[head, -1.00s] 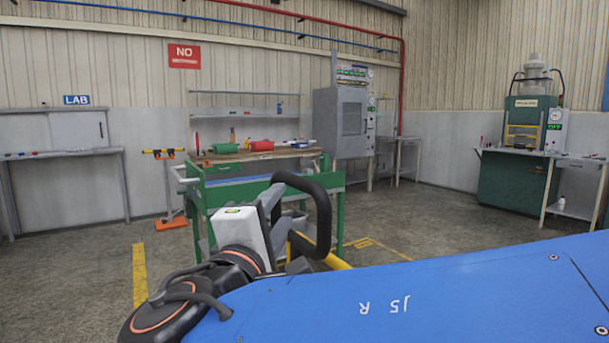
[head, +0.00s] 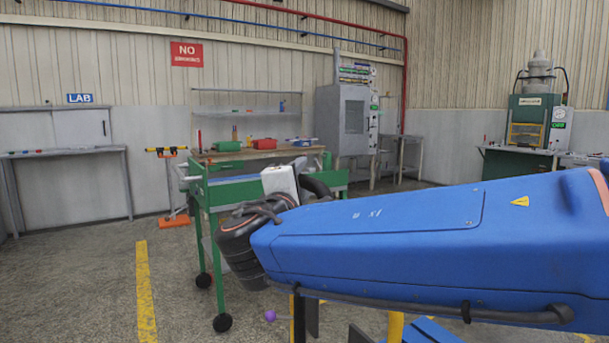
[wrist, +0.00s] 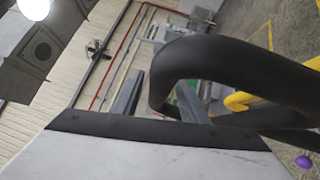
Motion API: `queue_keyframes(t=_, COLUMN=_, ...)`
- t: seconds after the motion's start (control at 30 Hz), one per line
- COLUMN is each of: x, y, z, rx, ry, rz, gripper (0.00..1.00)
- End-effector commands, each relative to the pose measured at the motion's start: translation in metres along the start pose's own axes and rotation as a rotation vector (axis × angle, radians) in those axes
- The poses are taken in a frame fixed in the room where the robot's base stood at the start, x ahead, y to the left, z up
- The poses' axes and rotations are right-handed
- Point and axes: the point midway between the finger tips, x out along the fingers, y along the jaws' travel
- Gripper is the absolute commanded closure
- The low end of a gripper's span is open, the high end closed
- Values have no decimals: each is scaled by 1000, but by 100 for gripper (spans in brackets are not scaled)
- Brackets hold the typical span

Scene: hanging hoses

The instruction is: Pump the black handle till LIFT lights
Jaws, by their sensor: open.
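A thick black curved hose on my wrist crosses the right of the wrist view. I cannot make out the black pump handle for certain. A purple ball (head: 270,316) shows low under my arm, and again in the wrist view (wrist: 303,161). A yellow post (head: 395,327) stands partly hidden below my arm. No lit LIFT sign can be read.
A green wheeled bench (head: 205,215) with red and green items stands behind my wrist. An orange-footed stand (head: 175,220) is at left. The floor at front left is clear.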

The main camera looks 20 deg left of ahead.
Motion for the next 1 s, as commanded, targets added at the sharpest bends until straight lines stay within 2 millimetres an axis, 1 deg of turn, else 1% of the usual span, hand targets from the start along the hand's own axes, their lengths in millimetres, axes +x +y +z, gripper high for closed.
queue_keyframes(t=0.03, x=8, y=-1, z=0, rx=-1, ry=-2, rz=-1, gripper=60)
queue_keyframes(t=0.2, x=23, y=0, z=0, rx=0, ry=-1, rz=0, gripper=60)
queue_keyframes(t=0.33, x=27, y=0, z=0, rx=0, ry=1, rz=0, gripper=60)
queue_keyframes(t=0.6, x=28, y=0, z=0, rx=0, ry=1, rz=0, gripper=60)
queue_keyframes(t=0.77, x=28, y=0, z=0, rx=0, ry=1, rz=0, gripper=98)
queue_keyframes(t=0.8, x=28, y=0, z=0, rx=-1, ry=1, rz=0, gripper=100)
queue_keyframes(t=1.0, x=26, y=0, z=-2, rx=-3, ry=1, rz=1, gripper=100)
